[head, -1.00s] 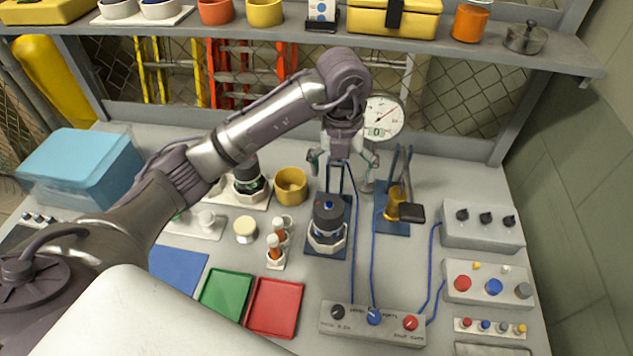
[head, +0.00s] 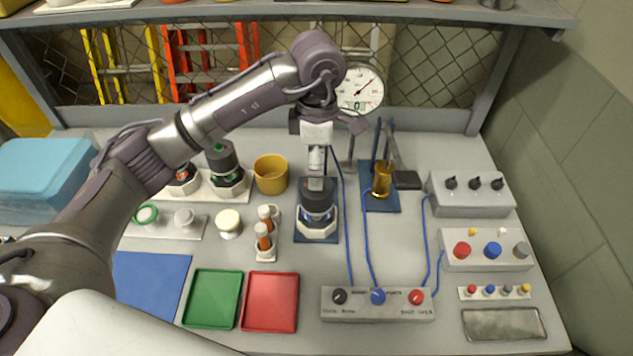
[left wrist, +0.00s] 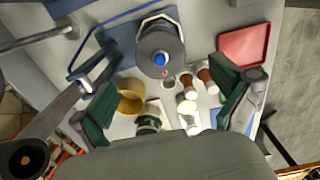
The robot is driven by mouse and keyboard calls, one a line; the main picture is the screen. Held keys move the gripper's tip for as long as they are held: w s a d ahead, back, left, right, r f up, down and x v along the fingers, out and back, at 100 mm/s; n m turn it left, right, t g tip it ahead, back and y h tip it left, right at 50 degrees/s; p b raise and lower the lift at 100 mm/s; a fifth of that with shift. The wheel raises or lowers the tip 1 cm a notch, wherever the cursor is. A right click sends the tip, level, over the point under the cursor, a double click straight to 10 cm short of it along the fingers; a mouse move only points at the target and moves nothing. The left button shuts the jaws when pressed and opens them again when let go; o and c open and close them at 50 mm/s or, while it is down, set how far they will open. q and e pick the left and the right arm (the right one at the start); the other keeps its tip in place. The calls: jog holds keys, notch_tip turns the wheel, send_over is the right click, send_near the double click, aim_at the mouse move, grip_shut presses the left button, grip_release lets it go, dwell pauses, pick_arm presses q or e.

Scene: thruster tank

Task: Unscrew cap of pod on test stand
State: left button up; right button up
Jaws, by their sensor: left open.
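The pod (head: 318,222) stands upright on a blue pad on the worktop, with its dark grey cap (head: 317,193) on top. In the left wrist view the cap (left wrist: 160,48) shows from above with a blue button at its centre. My left gripper (head: 316,165) hangs just above the cap in the head view, seen edge-on. In the left wrist view its green-padded fingers (left wrist: 163,95) are spread wide and empty, with the cap ahead of them; no contact shows. My right gripper is not in view.
Two more pods (head: 225,170) and a mustard cup (head: 271,174) stand left of the pod. A brass piece (head: 382,180) on a blue pad stands right. A switch box (head: 377,301) with blue cables lies in front. A gauge (head: 360,87) stands behind. Green (head: 211,298) and red (head: 271,302) trays are empty.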

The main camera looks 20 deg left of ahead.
aim_at(317, 193)
pick_arm(q)
notch_tip(317, 193, down, 8)
jog(key=shift+f+p, duration=0.1)
jog(key=shift+p, duration=0.8)
jog(key=shift+c, duration=0.8)
jog(key=c, duration=0.9)
jog(key=shift+c, duration=0.2)
